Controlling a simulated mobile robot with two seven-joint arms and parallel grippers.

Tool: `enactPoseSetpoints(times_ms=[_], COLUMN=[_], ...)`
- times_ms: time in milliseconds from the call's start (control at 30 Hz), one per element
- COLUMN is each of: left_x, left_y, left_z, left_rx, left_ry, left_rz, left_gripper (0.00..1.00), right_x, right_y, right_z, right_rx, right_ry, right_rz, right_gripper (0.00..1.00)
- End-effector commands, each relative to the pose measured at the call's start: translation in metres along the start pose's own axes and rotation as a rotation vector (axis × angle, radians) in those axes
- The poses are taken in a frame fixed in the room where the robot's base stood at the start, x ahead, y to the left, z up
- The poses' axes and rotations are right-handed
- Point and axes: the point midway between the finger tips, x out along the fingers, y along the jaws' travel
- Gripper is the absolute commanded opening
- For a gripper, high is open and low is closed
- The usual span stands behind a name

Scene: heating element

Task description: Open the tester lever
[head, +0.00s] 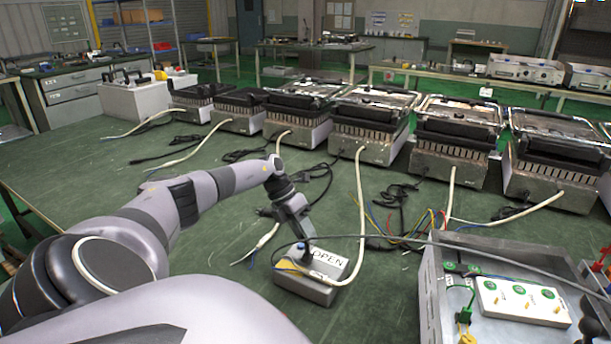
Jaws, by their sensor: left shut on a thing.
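The tester (305,290) is a small grey box with a white "OPEN" label on its top, standing on the green table. Its lever is mostly hidden by my left gripper, so I cannot tell its exact angle. My left gripper (303,238) comes down from above at the box's back edge and is shut on the lever. A white cable and thin wires run at the box's left and top. My right gripper is not in view.
A metal panel box (440,290) with a white socket block (522,302) stands at the right. Several grill-like heating units (455,155) line the back of the table (110,165). Loose cables and coloured wires lie between them and the tester. The table's left part is mostly clear.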

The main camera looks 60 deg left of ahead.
Motion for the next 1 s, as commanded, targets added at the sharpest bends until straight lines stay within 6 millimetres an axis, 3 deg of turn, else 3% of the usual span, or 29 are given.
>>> enactPoseSetpoints(times_ms=[467,500,533,833,1000], left_x=[0.0,0.0,0.0,-0.001,-0.017], left_y=[0.0,0.0,0.0,0.0,0.001], left_z=[0.0,0.0,0.0,0.0,0.0], left_rx=[-0.007,-0.007,-0.007,-0.006,-0.006], left_ry=[0.008,0.008,0.008,0.008,0.005], left_rz=[-0.001,-0.001,-0.001,-0.002,0.0], left_gripper=[0.0,0.47,0.57,0.6,0.6], right_x=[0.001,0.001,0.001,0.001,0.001], right_y=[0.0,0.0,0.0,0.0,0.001], right_z=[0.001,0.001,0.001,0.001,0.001], right_rx=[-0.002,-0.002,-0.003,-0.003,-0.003], right_ry=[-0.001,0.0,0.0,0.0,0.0], right_rz=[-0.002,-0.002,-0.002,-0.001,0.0], right_gripper=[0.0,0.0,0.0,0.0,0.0])
